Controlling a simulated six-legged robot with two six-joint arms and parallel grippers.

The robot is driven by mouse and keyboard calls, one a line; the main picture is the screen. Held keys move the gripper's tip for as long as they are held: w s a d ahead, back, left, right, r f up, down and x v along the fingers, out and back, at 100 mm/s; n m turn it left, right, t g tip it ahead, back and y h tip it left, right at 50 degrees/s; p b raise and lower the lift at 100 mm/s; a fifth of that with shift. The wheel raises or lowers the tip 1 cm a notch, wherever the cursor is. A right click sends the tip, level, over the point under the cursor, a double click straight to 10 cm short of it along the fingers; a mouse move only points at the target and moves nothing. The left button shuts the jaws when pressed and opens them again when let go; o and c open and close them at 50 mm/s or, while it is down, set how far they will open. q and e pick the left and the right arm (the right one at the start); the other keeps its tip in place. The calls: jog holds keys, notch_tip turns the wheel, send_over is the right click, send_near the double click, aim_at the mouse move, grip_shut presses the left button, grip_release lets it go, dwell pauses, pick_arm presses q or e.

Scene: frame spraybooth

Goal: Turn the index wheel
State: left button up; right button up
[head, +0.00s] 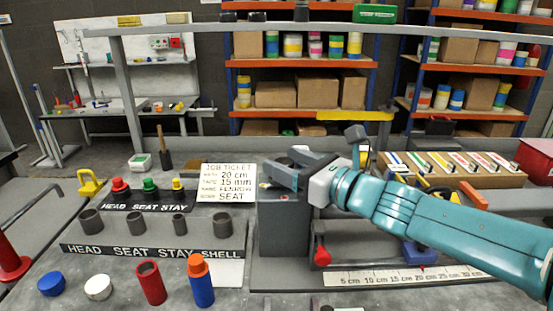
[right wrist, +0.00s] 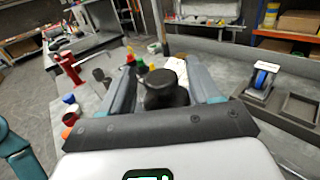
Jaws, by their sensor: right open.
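A dark round knob (right wrist: 165,90), which I take for the index wheel, shows in the right wrist view between the two fingers of my right gripper (right wrist: 163,74). A gap seems to show on both sides of it; I cannot tell whether a finger touches it. In the head view my right gripper (head: 291,167) is open over the top of a dark grey block (head: 283,228), and its fingers mostly hide the wheel there. My left gripper does not show.
A job ticket (head: 227,183) stands left of the block. Several grey rings (head: 136,224) and coloured caps (head: 150,185) stand by label strips. A red cylinder (head: 151,285) and a blue one (head: 201,289) stand in front. A ruler strip (head: 405,275) lies at right.

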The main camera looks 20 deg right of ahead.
aim_at(277, 161)
jog(key=shift+x, duration=1.5)
jog(key=c, duration=1)
jog(key=shift+r+p, duration=0.2)
jog(key=shift+p, duration=0.5)
jog(key=n+g+y+p, duration=0.2)
jog(key=n+g+p, duration=0.1)
jog(key=g+p, duration=0.2)
jog(key=s+n+g+y+p, duration=0.1)
jog(key=n+g+y+p, duration=0.2)
jog(key=p, duration=0.4)
jog(key=n+g+y+p, duration=0.3)
jog(key=n+g+p, duration=0.2)
jog(key=g+p, duration=0.1)
jog(key=shift+s+a+r+g, duration=0.1)
jog(key=shift+s+a+g, duration=0.05)
jog(key=shift+a+g, duration=0.25)
jog(key=shift+s+n+g+p, duration=0.1)
jog(key=shift+n+g+p, duration=0.8)
jog(key=shift+g+p, duration=0.15)
